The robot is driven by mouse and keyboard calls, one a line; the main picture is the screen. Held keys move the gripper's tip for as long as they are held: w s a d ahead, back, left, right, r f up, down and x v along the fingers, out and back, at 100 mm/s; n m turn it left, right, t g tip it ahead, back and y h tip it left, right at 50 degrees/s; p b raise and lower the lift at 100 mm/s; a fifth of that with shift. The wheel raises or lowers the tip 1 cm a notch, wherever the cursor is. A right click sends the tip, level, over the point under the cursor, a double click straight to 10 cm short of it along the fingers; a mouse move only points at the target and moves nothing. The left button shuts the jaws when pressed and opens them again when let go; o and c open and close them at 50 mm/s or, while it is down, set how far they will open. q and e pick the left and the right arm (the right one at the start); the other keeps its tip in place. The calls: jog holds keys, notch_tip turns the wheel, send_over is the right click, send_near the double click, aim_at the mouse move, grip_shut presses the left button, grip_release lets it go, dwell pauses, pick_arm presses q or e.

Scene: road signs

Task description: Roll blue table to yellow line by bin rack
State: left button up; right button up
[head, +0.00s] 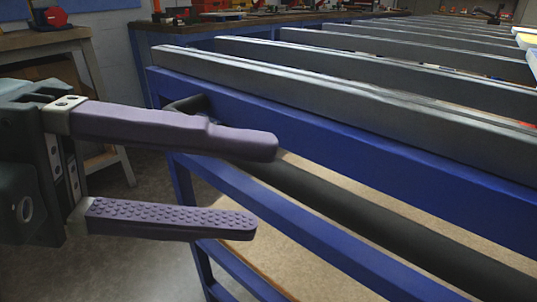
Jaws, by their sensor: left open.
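The blue table (345,138) fills the right and middle of the head view. It has a blue frame, grey slats across its top and a lower blue rail. A dark round handle bar (350,205) runs along its near side below the top rail. My left gripper (268,187) is open, with its two purple fingers pointing right at the table's near left corner. The upper finger overlaps the bar in the picture; I cannot tell whether they touch. My right gripper is not in view. The yellow line and the bin rack are not clearly visible.
A wooden workbench (40,38) stands at the back left with a red item on it. A long bench (185,25) with several tools runs along the back. Bare grey floor (120,240) shows left of the blue table.

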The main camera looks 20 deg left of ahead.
pick_arm(q)
jog(key=shift+s+a+f+p, duration=0.15)
jog(key=shift+s+a+p, duration=0.25)
jog(key=shift+a, duration=0.3)
jog(key=shift+s+a+f+p, duration=0.1)
jog(key=shift+s+a+p, duration=0.3)
jog(key=shift+a, duration=0.3)
jog(key=shift+w, duration=0.1)
